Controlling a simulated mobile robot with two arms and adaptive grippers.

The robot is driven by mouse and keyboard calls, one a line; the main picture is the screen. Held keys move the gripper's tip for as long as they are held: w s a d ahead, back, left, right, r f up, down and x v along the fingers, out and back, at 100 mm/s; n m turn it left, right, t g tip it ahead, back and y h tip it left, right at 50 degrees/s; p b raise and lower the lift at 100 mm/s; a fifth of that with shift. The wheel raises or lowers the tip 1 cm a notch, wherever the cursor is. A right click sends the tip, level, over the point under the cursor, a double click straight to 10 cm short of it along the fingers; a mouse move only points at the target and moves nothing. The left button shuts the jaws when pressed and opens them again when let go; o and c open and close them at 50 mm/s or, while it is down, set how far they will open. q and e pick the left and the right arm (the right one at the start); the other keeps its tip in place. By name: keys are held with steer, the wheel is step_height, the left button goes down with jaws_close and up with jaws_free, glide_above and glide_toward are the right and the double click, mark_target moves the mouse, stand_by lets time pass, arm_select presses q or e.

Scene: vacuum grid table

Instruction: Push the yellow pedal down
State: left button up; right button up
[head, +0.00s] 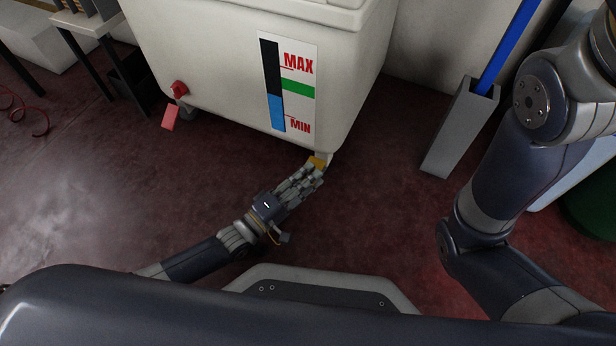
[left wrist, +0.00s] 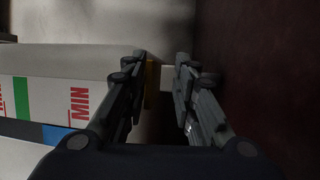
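The yellow pedal (head: 317,162) is a small piece low at the bottom corner of the white tank (head: 215,60). My left gripper (head: 316,172) reaches down to it, with its fingertips right at the pedal and partly covering it. In the left wrist view the two fingers (left wrist: 162,62) are apart with a gap between them. A strip of the yellow pedal (left wrist: 152,82) shows in that gap, close beside the left finger. I cannot tell whether the finger touches it. My right arm shows at the right of the head view, but its gripper is out of sight.
The tank carries a MAX/MIN level label (head: 287,85) and a red knob (head: 180,88) with a red tag (head: 171,117). A grey holder (head: 462,125) with a blue bar stands to the right.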

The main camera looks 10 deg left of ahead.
arm_select(q)
steer(key=v, duration=1.2)
